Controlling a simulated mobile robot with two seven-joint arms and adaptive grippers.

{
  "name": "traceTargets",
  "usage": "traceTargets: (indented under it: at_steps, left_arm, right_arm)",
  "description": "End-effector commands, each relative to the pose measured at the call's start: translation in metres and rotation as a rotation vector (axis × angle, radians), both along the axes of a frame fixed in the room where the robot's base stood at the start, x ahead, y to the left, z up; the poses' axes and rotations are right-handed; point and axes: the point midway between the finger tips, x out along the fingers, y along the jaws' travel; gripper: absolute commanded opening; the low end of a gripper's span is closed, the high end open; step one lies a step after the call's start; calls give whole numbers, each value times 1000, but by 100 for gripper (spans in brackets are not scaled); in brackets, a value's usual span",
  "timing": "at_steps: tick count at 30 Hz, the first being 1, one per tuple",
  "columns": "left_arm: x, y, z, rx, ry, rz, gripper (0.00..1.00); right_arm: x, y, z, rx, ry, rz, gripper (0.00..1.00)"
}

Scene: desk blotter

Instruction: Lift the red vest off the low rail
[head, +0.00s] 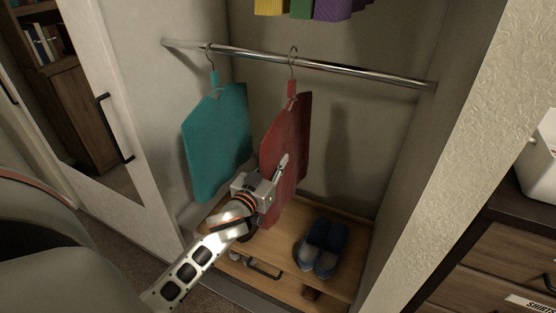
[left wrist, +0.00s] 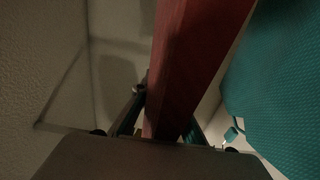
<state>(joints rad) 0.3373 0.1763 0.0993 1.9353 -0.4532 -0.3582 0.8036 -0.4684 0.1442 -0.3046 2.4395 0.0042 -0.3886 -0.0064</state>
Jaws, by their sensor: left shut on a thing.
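The red vest (head: 291,122) is a flat dark-red panel on a hanger at the middle of the low rail (head: 345,70) in the head view. Its wire hook (head: 293,56) is at the rail, its top standing higher above the bar than the teal vest's hook does. I cannot tell whether it touches the bar. My left gripper (head: 281,168) is at the lower part of the vest, shut on it. In the left wrist view the red vest (left wrist: 180,75) passes between the fingers (left wrist: 165,118). My right gripper is in neither view.
A teal vest (head: 217,140) hangs close on the left. Yellow, green and purple clothes (head: 300,8) hang above. Blue shoes (head: 321,247) stand on the wooden base (head: 352,230). A side wall (head: 405,145) bounds the closet right; a mirrored door (head: 120,90) stands left.

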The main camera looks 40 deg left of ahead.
Motion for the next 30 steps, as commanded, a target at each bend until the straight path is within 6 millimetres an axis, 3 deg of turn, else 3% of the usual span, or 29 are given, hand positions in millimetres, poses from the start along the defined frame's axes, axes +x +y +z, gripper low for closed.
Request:
traceTargets:
  at_steps: [30]
  left_arm:
    - [-45, -11, 4, 0, -6, 0, 0]
  right_arm:
    - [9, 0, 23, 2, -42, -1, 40]
